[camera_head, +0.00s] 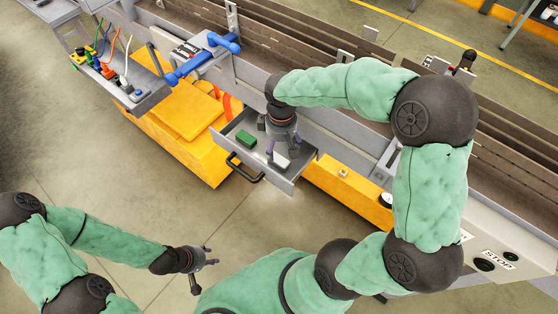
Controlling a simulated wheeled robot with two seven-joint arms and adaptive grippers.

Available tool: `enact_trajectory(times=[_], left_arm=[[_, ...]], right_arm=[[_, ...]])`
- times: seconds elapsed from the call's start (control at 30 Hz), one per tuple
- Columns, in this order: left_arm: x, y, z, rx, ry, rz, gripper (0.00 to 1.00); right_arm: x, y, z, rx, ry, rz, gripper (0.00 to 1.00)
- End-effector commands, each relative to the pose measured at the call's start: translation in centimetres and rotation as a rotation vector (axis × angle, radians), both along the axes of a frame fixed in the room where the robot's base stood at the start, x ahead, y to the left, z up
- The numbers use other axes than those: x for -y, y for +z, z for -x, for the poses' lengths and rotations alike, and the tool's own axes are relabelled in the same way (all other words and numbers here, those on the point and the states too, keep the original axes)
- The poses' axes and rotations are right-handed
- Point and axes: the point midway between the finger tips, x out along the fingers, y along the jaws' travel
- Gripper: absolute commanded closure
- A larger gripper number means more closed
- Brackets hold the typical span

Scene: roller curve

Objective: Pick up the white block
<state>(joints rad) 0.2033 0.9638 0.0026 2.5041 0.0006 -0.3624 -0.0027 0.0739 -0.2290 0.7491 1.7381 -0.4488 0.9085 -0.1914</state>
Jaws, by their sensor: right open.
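The white block (280,161) lies in the open grey drawer (233,124), near its front right corner. A green block (247,138) lies in the same drawer to its left. My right gripper (283,156) reaches down into the drawer over the white block, fingers open and spread about it. It hides part of the block, and I cannot tell whether the fingers touch it. My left gripper (204,274) is away from the drawer at the lower middle, over the floor, open and empty.
The drawer has a black handle (243,169) at its front. A blue-handled clamp (196,60) and a bin with coloured cables (121,82) are at the upper left. The roller conveyor (285,38) runs behind. Yellow housings (190,135) flank the drawer; open floor lies in front.

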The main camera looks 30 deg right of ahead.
Motion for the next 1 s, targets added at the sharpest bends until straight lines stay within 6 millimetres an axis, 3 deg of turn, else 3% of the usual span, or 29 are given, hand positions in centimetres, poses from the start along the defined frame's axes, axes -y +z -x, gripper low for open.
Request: enact_trajectory(times=[0.27, 0.6, 0.83, 0.87, 1.0], left_arm=[[0.0, -0.5, -0.1, 0.001, -0.001, 0.000, 0.60], [0.0, -2.1, -0.1, 0.001, -0.001, 0.000, 0.60], [0.0, -2.0, -0.1, 0.001, -0.001, 0.000, 0.60], [0.0, -2.0, -0.1, 0.001, -0.001, 0.000, 0.60], [0.0, -2.0, -0.1, 0.001, -0.001, 0.000, 0.60]], right_arm=[[-0.1, -1.6, 0.0, 0.000, 0.000, 0.000, 0.22], [-0.2, -5.8, 0.2, 0.000, 0.000, 0.000, 0.22], [-0.2, -5.9, 0.1, 0.001, 0.000, 0.000, 0.22], [-0.2, -5.9, 0.1, 0.001, 0.000, 0.000, 0.28], [-0.2, -5.9, 0.1, 0.001, 0.000, 0.000, 0.67]])
